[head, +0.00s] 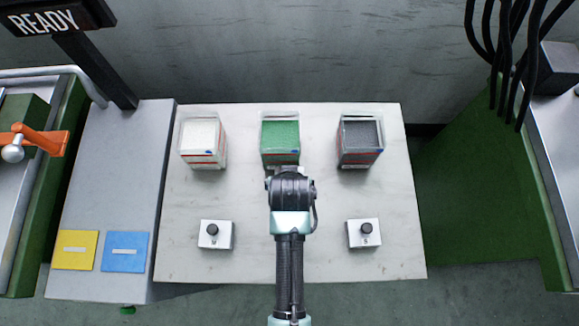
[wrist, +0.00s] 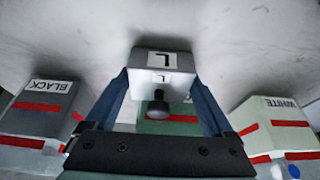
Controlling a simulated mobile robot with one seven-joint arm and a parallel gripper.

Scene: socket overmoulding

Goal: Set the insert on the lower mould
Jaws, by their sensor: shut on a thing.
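An insert, a grey block (wrist: 165,60) with a black knob and the letter L, is between the two blue fingers of my gripper (wrist: 160,85) in the wrist view. The fingers are shut on its sides. I cannot tell whether it touches the table or hangs above it. In the head view my arm hides the gripper and this block. Two similar silver blocks with black knobs stand on the table, a left one (head: 215,243) and a right one (head: 363,242); their labels are too small to read. I cannot make out the lower mould in either view.
White (head: 204,155), green (head: 281,157) and black (head: 358,157) boxes of granules stand along the back of the pale table (head: 330,268). A grey bench with yellow (head: 76,250) and blue (head: 125,252) squares is left. Green machines flank both sides; an orange handle (head: 45,141) shows left.

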